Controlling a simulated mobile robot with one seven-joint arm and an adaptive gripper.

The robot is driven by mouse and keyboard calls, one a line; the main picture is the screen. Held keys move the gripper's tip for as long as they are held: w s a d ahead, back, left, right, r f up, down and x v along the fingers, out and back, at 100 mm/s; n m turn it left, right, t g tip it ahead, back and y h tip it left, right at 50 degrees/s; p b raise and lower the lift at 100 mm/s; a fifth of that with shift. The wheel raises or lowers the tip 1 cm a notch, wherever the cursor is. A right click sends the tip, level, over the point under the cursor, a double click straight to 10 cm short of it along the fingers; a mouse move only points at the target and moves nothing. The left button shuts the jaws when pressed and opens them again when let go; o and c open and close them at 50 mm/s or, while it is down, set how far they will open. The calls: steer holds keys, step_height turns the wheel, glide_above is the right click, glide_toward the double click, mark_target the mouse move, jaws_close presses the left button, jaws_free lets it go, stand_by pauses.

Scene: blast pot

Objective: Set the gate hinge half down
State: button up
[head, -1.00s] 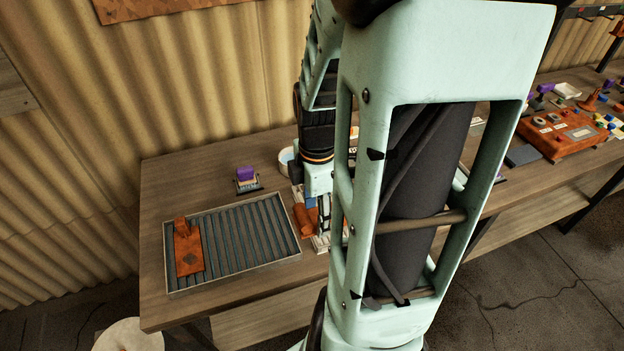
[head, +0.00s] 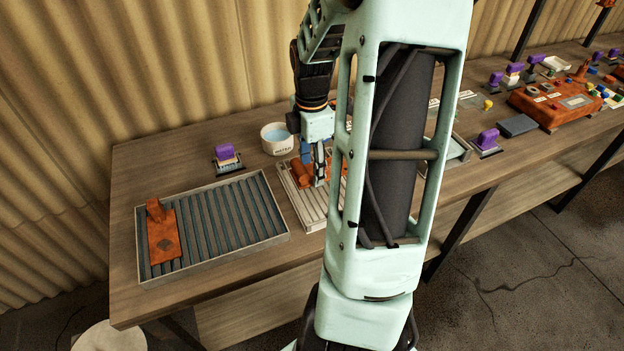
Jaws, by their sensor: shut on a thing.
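My gripper (head: 318,178) points down over a pale slatted tray (head: 291,204) near the middle of the bench. It is shut on a rust-orange piece (head: 302,173), which looks like the gate hinge half. My fingers and arm hide part of it, and I cannot tell whether it touches the slats. A rusty plate with a raised knuckle (head: 164,240) lies at the left end of a larger grey ribbed tray (head: 283,213).
A white water tub (head: 277,139) stands behind the slatted tray. A purple-handled brush (head: 226,160) stands behind the ribbed tray. The ribbed tray's middle and right are clear. A rusty box (head: 556,103) and small items crowd the bench's right. My arm hides the centre.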

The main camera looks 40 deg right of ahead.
mark_target(312, 175)
steer(key=shift+w+d+f+b, duration=0.2)
steer(key=shift+d+f+b, duration=0.05)
steer(key=shift+f+b, duration=0.2)
steer(key=shift+w+d+f+b, duration=0.1)
steer(key=shift+f+b, duration=1.4)
steer(key=shift+b, duration=0.15)
steer(key=shift+f, duration=0.1)
steer(key=o, duration=1.7)
step_height(312, 175, up, 12)
steer(key=p, duration=0.1)
